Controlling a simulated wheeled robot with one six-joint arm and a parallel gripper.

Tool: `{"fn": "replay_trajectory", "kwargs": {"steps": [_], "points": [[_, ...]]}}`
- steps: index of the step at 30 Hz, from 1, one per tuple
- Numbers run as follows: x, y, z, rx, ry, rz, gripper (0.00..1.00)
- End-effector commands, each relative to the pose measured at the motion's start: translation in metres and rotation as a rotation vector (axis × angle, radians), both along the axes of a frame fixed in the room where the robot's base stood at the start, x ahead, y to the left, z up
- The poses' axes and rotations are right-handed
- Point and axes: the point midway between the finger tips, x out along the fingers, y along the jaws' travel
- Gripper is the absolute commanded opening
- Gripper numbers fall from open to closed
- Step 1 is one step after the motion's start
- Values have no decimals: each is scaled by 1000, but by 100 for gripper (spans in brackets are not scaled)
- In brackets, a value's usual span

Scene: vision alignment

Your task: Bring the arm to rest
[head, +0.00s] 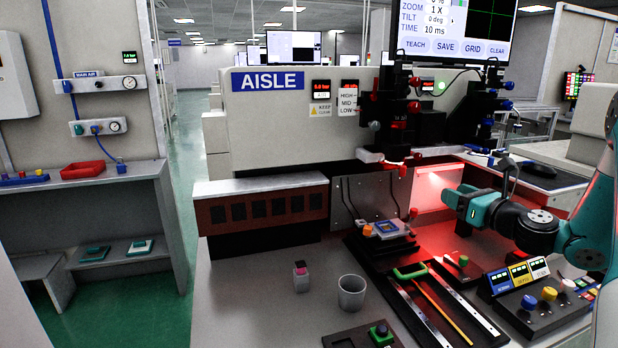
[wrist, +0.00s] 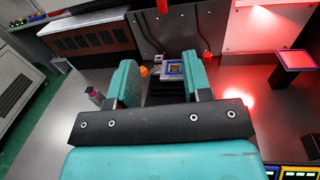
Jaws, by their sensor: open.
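My gripper (wrist: 160,88) is open in the wrist view, with its two teal fingers apart and nothing between them that it touches. In the head view my gripper (head: 452,201) is at the end of my teal and black arm, which comes in from the right. It is held above the bench, in front of a red-lit panel (head: 437,189). A small stage with a blue-framed square part (head: 387,228) lies to the left of and below the gripper. In the wrist view the square part (wrist: 174,68) shows beyond the gap between the fingers.
A grey cup (head: 351,292) and a small pink-topped bottle (head: 301,277) stand on the bench front. Rails with a green handle (head: 410,271) run beside them. A control box with knobs (head: 540,305) sits below my arm. The alignment machine (head: 392,110) stands behind.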

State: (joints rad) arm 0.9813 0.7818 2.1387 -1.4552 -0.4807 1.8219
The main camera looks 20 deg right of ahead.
Motion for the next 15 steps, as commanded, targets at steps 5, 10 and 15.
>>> {"fn": "replay_trajectory", "kwargs": {"steps": [5,10,15], "points": [[7,25,8,-86,12,69,45],[18,128,34,-465,26,367,45],[-16,261,55,-1023,-71,817,45]]}}
